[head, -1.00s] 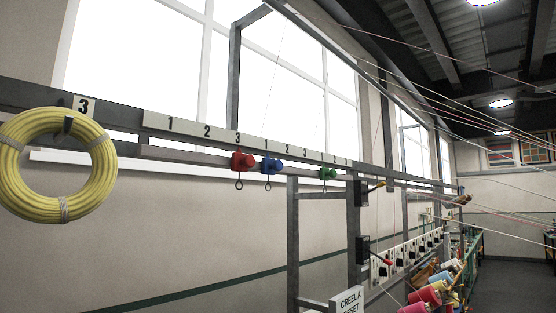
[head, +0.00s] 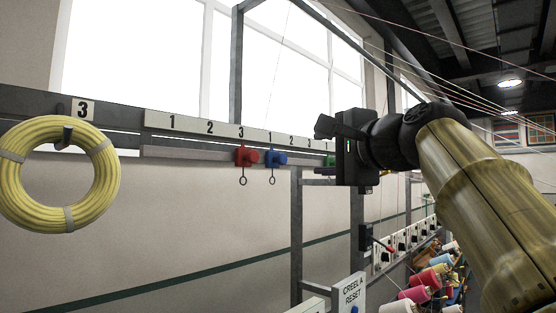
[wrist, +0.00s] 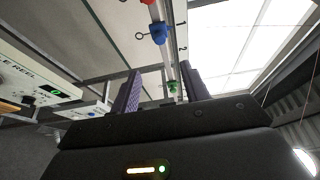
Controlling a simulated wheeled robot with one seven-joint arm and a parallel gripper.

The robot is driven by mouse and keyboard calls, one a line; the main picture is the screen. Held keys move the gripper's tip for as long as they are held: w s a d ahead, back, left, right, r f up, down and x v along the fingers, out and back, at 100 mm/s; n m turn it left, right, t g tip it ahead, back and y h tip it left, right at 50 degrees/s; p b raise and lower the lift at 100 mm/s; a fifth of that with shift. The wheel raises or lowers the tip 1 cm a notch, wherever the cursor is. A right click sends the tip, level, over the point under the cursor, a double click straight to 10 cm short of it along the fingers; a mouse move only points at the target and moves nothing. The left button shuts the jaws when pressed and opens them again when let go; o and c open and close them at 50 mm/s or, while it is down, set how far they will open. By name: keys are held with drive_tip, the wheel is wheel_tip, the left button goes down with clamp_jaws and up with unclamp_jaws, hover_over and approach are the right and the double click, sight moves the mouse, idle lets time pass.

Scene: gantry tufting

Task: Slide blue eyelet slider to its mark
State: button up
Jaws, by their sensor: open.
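The blue eyelet slider (head: 275,158) hangs on the rail just right of the red slider, below and slightly right of a number 1 on the strip. Its ring hangs below it. It also shows in the wrist view (wrist: 158,33), beyond the fingertips. The number strip (head: 190,124) repeats 1, 2, 3; which number is the blue slider's mark I cannot tell. My gripper (head: 322,127) is open and empty, to the right of the blue slider and apart from it. It also shows in the wrist view (wrist: 161,80), with the green slider (wrist: 173,87) seen between its fingers.
The red slider (head: 246,156) sits close on the blue slider's left, under a 3. A yellow hose coil (head: 88,205) hangs at left. Thread cones (head: 420,294) and a reset sign (head: 352,293) stand below right.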

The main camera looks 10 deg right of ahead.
sight(284, 159)
drive_tip(key=p+x, duration=0.8)
drive_tip(key=x, duration=0.9)
drive_tip(key=shift+w, duration=0.25)
